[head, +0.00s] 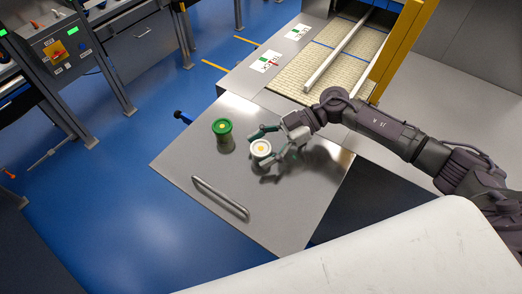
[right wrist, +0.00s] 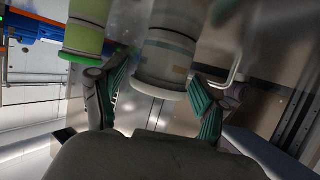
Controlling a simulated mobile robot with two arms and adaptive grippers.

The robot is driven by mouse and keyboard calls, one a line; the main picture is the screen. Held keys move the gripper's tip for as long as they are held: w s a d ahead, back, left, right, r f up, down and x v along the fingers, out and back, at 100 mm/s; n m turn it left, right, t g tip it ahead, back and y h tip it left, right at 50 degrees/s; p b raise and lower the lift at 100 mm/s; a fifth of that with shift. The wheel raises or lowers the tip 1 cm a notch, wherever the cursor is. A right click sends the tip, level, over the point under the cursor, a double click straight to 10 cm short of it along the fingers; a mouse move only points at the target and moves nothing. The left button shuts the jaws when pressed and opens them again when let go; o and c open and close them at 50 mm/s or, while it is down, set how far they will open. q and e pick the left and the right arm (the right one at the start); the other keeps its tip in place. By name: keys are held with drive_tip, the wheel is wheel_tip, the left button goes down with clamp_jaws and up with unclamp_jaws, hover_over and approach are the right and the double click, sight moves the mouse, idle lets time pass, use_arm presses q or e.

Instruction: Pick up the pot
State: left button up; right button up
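A white pot (head: 261,148) with a yellow spot on top stands on the steel table. A green-topped pot (head: 222,129) stands to its left, a short way off. My right gripper (head: 264,152) reaches in from the right with its fingers spread on either side of the white pot. In the right wrist view, the pale pot (right wrist: 164,58) lies between the two green-padded fingers (right wrist: 160,84), and the green pot (right wrist: 86,38) is outside them on the left. Gaps seem to show beside the pale pot; contact is hard to judge. My left gripper is not in view.
The steel table (head: 280,205) has a bar handle (head: 220,196) near its front edge and clear surface around it. A conveyor (head: 325,72) with a yellow post (head: 404,50) stands behind. A control box (head: 58,48) is at the upper left.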

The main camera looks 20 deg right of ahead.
drive_tip(key=c, duration=0.8)
drive_tip(key=shift+c, duration=0.3)
drive_tip(key=shift+r, duration=0.1)
